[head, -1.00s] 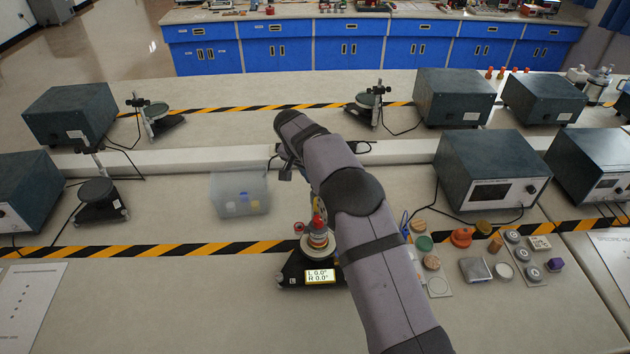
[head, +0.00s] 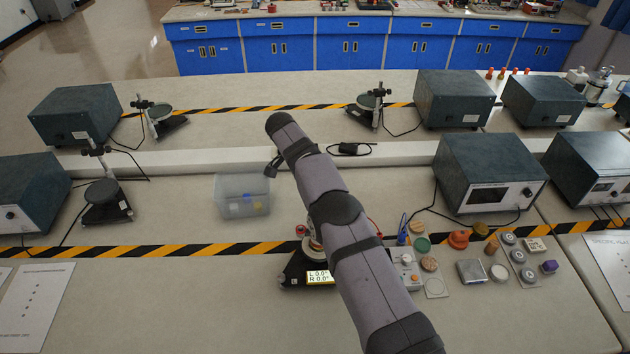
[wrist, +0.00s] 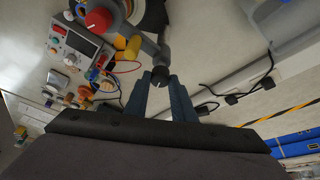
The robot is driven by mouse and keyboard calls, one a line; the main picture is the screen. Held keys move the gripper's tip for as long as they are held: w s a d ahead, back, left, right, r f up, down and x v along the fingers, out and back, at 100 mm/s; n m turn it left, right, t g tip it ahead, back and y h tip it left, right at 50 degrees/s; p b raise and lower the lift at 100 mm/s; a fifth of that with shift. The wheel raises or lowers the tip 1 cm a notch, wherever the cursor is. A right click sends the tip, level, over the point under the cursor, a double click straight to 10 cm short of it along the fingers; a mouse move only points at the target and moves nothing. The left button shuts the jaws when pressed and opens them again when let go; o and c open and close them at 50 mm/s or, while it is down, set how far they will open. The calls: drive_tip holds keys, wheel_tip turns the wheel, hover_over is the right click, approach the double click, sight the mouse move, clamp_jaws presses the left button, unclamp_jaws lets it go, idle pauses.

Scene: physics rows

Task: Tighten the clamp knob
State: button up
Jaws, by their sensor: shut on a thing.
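The instrument base with a lit display reading L 0.0° R 0.0° (head: 319,277) stands on the near bench, partly hidden behind my arm in the head view. In the wrist view, a small dark round knob (wrist: 160,75), seemingly the clamp knob, sits at the end of a grey-blue rod. My gripper (wrist: 161,82) has its two blue-grey fingers on either side of this knob and is shut on it. The stand's red-topped knob (wrist: 98,20) shows at the upper left of the wrist view. The head view does not show the fingers or the clamp knob.
A clear plastic bin (head: 242,196) stands left of my arm. A small control box (head: 407,272), weights and small parts lie to the right. A large dark instrument box (head: 489,175) stands further right. A black adapter (head: 349,149) with a cable lies behind.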

drive_tip(key=o, duration=1.1)
drive_tip(key=shift+c, duration=0.2)
drive_tip(key=shift+a+r, duration=0.1)
drive_tip(key=b+v, duration=0.1)
drive_tip(key=v, duration=0.6)
drive_tip(key=shift+b, duration=0.35)
